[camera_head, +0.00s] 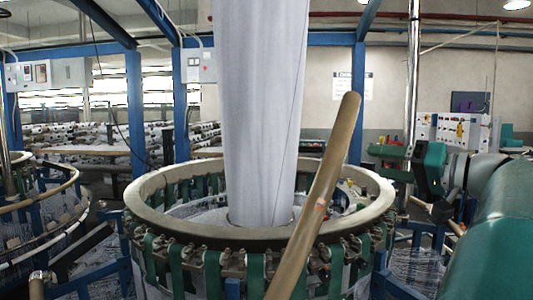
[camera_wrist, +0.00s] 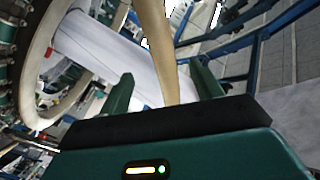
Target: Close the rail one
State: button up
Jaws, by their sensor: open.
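The raised rail (camera_head: 318,200) is a tan, slightly curved bar. It stands tilted in front of the loom ring, its free upper end leaning right and its lower end running out of the frame. My gripper (camera_head: 380,162) is at the right of the rail, with its green fingers pointing left and a gap between them and the rail. In the wrist view, the rail (camera_wrist: 154,42) appears between the two spread fingers of my gripper (camera_wrist: 165,88). Its lower part is hidden behind the dark palm edge. My gripper is open and empty.
The loom's round ring (camera_head: 165,225) carries green straps and metal clamps. A white fabric tube (camera_head: 262,90) rises from its middle. Another loom ring (camera_head: 40,190) stands at the left. A control panel (camera_head: 455,130) is at the back right.

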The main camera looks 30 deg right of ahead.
aim_at(330, 155)
jog(key=w, duration=0.4)
jog(key=w+a, duration=0.1)
jog(key=w, duration=0.4)
jog(key=w+a, duration=0.1)
jog(key=w, duration=0.3)
jog(key=shift+w+a, duration=0.15)
jog(key=shift+w, duration=0.2)
jog(key=shift+r, duration=0.1)
jog(key=shift+s, duration=0.1)
jog(key=shift+c, duration=0.3)
jog(key=c, duration=1.3)
jog(key=shift+c, duration=0.2)
